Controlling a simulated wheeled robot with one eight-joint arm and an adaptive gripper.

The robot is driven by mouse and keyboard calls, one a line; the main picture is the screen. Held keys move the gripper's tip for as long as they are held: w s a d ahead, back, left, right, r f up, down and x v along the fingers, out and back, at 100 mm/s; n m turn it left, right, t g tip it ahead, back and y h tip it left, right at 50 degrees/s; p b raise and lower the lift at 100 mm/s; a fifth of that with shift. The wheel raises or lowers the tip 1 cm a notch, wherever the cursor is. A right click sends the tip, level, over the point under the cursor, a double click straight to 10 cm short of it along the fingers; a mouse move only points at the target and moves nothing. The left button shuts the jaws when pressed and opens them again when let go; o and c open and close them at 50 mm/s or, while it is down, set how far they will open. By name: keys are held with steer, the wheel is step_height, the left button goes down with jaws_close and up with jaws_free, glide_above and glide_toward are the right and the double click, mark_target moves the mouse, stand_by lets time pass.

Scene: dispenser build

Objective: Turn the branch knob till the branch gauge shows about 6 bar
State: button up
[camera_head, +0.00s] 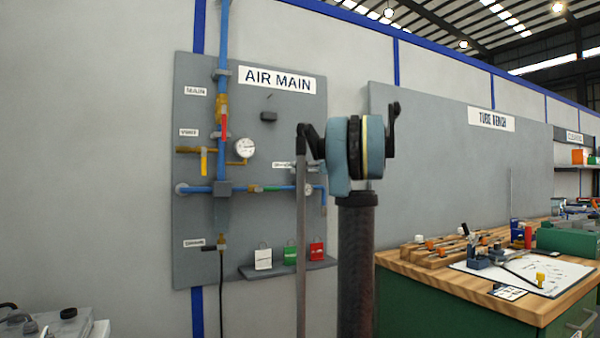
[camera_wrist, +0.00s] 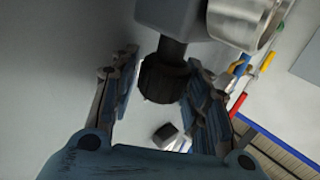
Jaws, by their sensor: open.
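In the wrist view, a black ribbed knob (camera_wrist: 163,80) hangs below a grey regulator body (camera_wrist: 172,18), with a silver-rimmed round gauge (camera_wrist: 240,18) beside it. My gripper (camera_wrist: 162,72) is open, one finger on each side of the knob. A gap shows on the left; on the right the finger is close, and I cannot tell whether it touches. The gauge's face is turned away, so its reading is hidden. In the head view, a small gauge (camera_head: 308,189) on the horizontal blue pipe is partly covered by my arm. Its needle is too small to read, and the knob is hidden.
The AIR MAIN panel (camera_head: 195,235) carries blue pipes, a larger gauge (camera_head: 245,147), a red-handled valve (camera_head: 223,125) and a yellow handle (camera_head: 204,162). A shelf (camera_head: 290,270) with coloured lock tags is below. A wooden-topped bench (camera_head: 470,285) stands at right.

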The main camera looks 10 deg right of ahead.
steer(key=c, duration=0.8)
steer(key=shift+m+t, duration=0.3)
steer(key=shift+t, duration=0.1)
